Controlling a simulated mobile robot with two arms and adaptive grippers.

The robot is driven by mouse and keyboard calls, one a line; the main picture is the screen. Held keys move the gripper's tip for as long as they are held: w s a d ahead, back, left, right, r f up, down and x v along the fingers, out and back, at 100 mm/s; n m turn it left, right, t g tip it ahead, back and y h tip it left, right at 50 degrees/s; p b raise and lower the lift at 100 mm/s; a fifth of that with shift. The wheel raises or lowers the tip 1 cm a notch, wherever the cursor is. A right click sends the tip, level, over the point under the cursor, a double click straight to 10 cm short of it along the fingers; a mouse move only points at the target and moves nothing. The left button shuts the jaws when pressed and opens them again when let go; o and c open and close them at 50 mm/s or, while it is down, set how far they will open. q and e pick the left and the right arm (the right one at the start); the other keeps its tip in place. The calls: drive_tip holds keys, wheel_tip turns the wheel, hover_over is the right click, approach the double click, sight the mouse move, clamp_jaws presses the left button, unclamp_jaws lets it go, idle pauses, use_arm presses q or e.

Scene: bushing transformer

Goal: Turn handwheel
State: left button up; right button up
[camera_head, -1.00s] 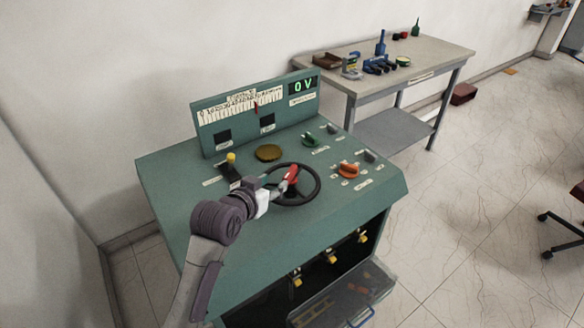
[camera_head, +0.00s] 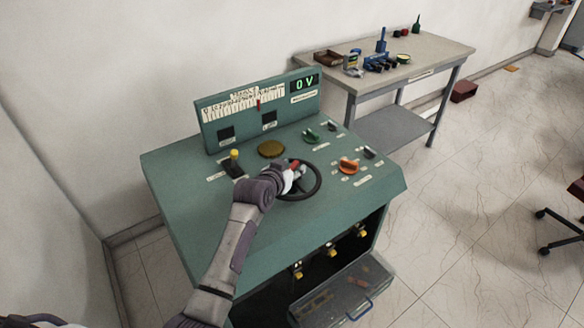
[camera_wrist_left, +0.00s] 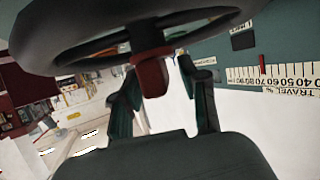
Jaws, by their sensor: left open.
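The handwheel (camera_head: 319,184) is a dark ring on the sloping green console top. A red handle (camera_head: 294,164) shows at its upper left part. My left gripper (camera_head: 297,173) is over the wheel and hides part of it. In the left wrist view the dark wheel rim (camera_wrist_left: 75,42) crosses the top, and the red handle (camera_wrist_left: 152,76) hangs between the two fingers of the open left gripper (camera_wrist_left: 158,68). Gaps show beside the handle, so the fingers do not look closed on it. My right gripper is out of view.
The console (camera_head: 190,200) has a green display (camera_head: 305,84) reading 0 V and a scale (camera_head: 240,103) with a red pointer. A yellow-topped lever (camera_head: 234,156), a brass disc (camera_head: 271,148) and an orange knob (camera_head: 348,166) surround the wheel. A workbench (camera_head: 440,55) stands behind right.

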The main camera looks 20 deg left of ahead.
use_arm(q)
clamp_jaws()
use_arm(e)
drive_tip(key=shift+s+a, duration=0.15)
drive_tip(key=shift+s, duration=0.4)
use_arm(q)
drive_tip(key=shift+a+m+h+b, duration=0.15)
drive_tip(key=shift+m+h+b, duration=0.65)
drive_tip(key=shift+h, duration=0.1)
drive_tip(key=m+g+h+b, duration=0.1)
drive_tip(key=m+h+b, duration=0.1)
drive_tip(key=b, duration=0.3)
drive_tip(key=shift+f+m+h, duration=0.15)
drive_tip(key=shift+m+h, duration=0.15)
drive_tip(key=shift+h, duration=0.1)
drive_tip(key=shift+r+g+h+b, duration=0.2)
drive_tip(key=shift+g+h+b, duration=0.1)
drive_tip(key=shift+b, duration=0.1)
drive_tip(key=shift+r+m, duration=0.1)
drive_tip(key=shift+m, duration=0.2)
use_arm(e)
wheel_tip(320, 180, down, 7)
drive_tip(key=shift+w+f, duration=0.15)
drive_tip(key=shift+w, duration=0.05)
